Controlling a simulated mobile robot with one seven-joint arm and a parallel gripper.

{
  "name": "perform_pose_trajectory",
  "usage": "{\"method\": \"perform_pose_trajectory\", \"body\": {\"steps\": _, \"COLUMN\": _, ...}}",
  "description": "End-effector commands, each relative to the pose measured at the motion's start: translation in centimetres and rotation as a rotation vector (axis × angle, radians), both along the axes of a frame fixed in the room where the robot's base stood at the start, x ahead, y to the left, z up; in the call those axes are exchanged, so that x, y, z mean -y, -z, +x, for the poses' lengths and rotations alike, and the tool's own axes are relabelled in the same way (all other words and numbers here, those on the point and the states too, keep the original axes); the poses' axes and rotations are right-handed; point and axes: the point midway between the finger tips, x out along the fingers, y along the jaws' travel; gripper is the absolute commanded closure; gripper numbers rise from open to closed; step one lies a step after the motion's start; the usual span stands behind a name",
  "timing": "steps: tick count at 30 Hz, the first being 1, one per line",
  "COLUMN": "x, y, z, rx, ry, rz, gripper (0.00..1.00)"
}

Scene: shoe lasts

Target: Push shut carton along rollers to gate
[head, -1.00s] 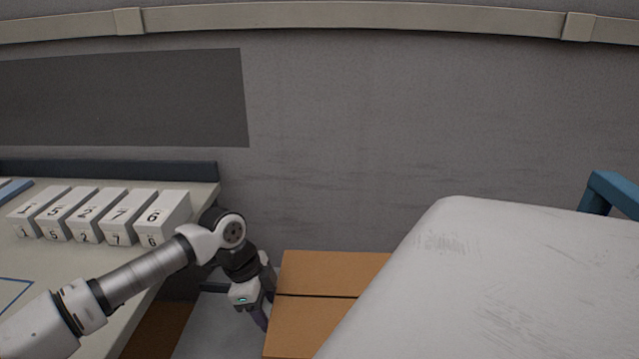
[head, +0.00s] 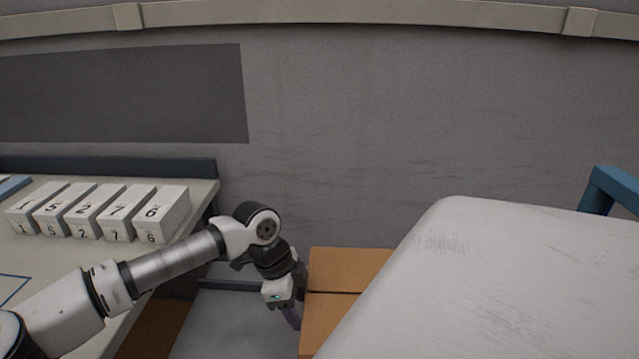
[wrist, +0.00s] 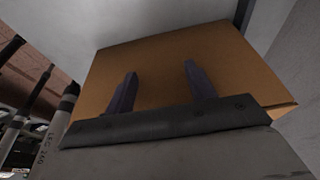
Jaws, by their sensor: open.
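The brown carton (head: 345,270) has its top flaps closed, with a dark seam across the middle. In the head view its right part is hidden behind a large pale grey body. My gripper (head: 292,318) is at the carton's left side, pointing down; the head view does not show clearly whether it touches. In the wrist view my gripper (wrist: 160,84) is open, its two dark fingers apart with nothing between them, in front of a brown carton face (wrist: 190,58). The rollers and the gate cannot be made out.
A table (head: 65,262) at the left bears a row of several white numbered boxes (head: 110,212). The large pale grey body (head: 500,280) fills the right, with a blue frame (head: 612,196) behind it. A grey wall stands behind. Rods (wrist: 62,112) show at left in the wrist view.

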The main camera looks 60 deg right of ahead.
Motion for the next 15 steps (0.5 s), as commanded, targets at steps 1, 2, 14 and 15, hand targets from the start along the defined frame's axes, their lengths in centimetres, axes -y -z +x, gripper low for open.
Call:
{"method": "perform_pose_trajectory", "body": {"steps": 1, "x": 0.2, "y": 0.1, "z": -0.4, "rx": -0.001, "ry": 0.004, "rz": -0.001, "gripper": 0.45}}
{"method": "perform_pose_trajectory", "body": {"steps": 2, "x": 0.3, "y": 0.1, "z": -0.6, "rx": -0.001, "ry": 0.004, "rz": -0.001, "gripper": 0.45}}
{"method": "perform_pose_trajectory", "body": {"steps": 14, "x": 1.5, "y": 0.1, "z": -2.6, "rx": 0.0, "ry": 0.003, "rz": -0.002, "gripper": 0.45}}
{"method": "perform_pose_trajectory", "body": {"steps": 15, "x": 1.6, "y": 0.1, "z": -2.8, "rx": 0.0, "ry": 0.003, "rz": -0.002, "gripper": 0.45}}
